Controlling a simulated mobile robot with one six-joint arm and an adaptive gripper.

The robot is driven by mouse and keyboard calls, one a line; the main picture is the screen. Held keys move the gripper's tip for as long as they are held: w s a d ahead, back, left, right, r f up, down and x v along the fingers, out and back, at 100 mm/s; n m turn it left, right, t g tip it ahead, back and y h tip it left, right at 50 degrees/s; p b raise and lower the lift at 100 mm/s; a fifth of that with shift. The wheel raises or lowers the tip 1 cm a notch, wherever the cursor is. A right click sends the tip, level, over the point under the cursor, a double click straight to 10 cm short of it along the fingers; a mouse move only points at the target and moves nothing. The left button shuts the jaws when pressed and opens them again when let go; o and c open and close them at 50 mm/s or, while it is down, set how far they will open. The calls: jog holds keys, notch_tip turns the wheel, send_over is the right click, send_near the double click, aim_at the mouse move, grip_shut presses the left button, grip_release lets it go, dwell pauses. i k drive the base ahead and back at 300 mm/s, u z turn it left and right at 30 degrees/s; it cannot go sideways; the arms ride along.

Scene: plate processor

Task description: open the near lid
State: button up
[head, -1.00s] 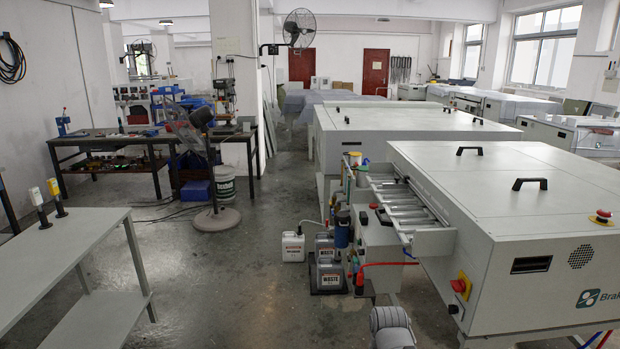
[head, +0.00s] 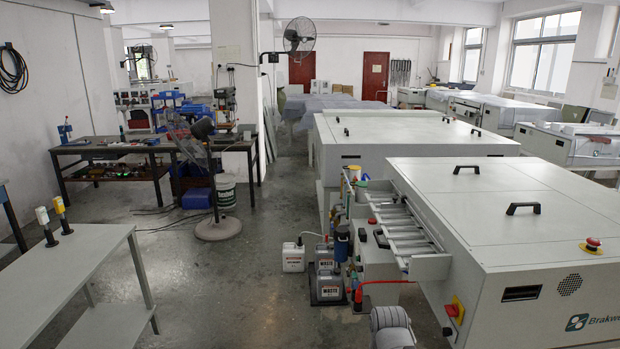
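The near plate processor (head: 470,215) is a large light-grey box at the right of the head view. Its top lid (head: 560,190) lies flat and closed. Two black handles stand on the top, a nearer one (head: 523,208) and a farther one (head: 467,169). A grey rounded part of my arm (head: 392,327) shows at the bottom edge, in front of the processor's left end. My gripper's fingers are not in view.
Rollers (head: 405,225) and hoses are at the processor's left end. Waste canisters (head: 327,286) stand on the floor there. A red emergency button (head: 592,244) sits on top. A grey table (head: 70,270) is at left.

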aim_at(479, 218)
jog(key=z, duration=1.2)
jog(key=i, duration=0.7)
jog(key=u, duration=0.15)
